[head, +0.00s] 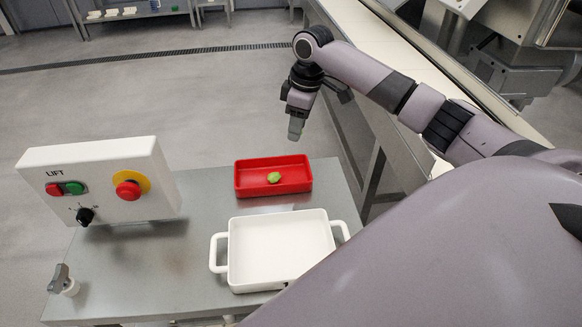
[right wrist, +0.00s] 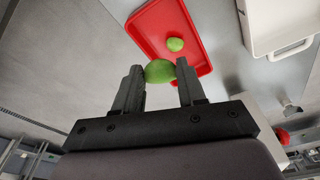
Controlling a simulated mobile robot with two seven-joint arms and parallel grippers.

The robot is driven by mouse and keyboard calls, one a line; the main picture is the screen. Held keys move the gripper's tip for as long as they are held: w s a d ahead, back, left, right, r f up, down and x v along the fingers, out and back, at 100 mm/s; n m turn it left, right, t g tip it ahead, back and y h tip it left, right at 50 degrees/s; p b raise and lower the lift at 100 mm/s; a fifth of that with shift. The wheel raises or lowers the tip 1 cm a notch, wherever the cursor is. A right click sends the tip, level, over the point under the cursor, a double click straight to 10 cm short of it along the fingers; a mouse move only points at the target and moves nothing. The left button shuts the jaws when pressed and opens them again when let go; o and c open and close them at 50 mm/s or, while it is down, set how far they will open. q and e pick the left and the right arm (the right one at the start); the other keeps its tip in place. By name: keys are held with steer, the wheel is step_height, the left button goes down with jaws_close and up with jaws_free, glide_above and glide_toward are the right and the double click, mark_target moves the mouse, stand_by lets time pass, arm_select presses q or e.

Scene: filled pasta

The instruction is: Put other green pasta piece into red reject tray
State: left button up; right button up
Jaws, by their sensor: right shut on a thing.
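The red reject tray (head: 293,188) sits on the metal table behind the white dish. One green pasta piece (head: 273,178) lies in it; in the right wrist view that piece (right wrist: 175,44) shows on the tray floor (right wrist: 160,22). My right gripper (head: 296,134) is above and beyond the tray's back edge, pointing down. In the right wrist view my right gripper (right wrist: 160,78) is shut on another green pasta piece (right wrist: 159,71), held between its fingertips. This held piece is not clearly visible in the head view. My left gripper is not in view.
A white two-handled dish (head: 280,248) stands empty in front of the tray. A lift control box (head: 100,180) with buttons stands at the table's left. A conveyor (head: 390,50) runs along the right. Bare metal table (head: 150,270) lies left of the dish.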

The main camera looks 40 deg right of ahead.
steer(key=b, duration=0.2)
glide_above(295, 178)
step_height(295, 178, down, 8)
steer(key=shift+s+d+r, duration=0.1)
steer(key=shift+d, duration=0.05)
steer(key=shift+f, duration=0.65)
step_height(295, 178, down, 4)
steer(key=shift+f+b, duration=0.15)
steer(key=shift+b, duration=0.35)
steer(key=shift+f, duration=0.4)
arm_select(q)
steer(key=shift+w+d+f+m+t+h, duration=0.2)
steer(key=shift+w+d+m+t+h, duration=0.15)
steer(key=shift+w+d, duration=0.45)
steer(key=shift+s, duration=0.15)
arm_select(e)
steer(key=shift+f, duration=0.15)
steer(key=o, duration=0.7)
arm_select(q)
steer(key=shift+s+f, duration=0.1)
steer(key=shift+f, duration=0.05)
arm_select(e)
steer(key=shift+o, duration=0.2)
